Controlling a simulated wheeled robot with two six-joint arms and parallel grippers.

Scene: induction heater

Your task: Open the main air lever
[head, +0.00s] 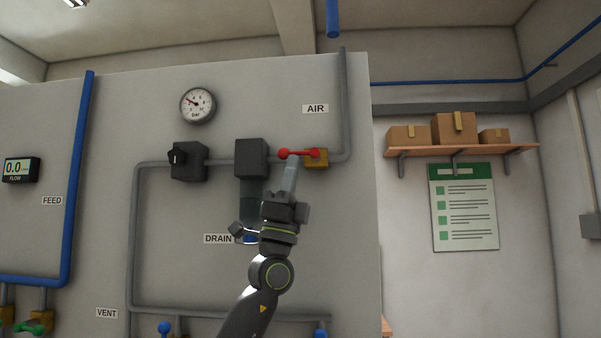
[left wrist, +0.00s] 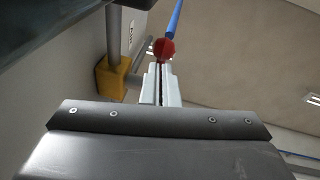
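The main air lever (head: 301,153) is a red handle with a round red knob at its left end. It lies level across a yellow valve body (head: 316,163) on the grey pipe below the AIR label (head: 315,109). My left gripper (head: 291,160) reaches up to the lever just right of the knob. In the left wrist view its fingers (left wrist: 161,80) are close together, with a thin red strip between them and the red knob (left wrist: 165,48) at their tips. The yellow valve (left wrist: 117,80) is left of the fingers there. My right gripper is not in view.
A dark box (head: 251,157) sits on the pipe left of the lever, with a black knob unit (head: 188,160) farther left. A round gauge (head: 198,105) is above. Blue pipe (head: 77,180) runs at left. A shelf (head: 460,151) with boxes is at right.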

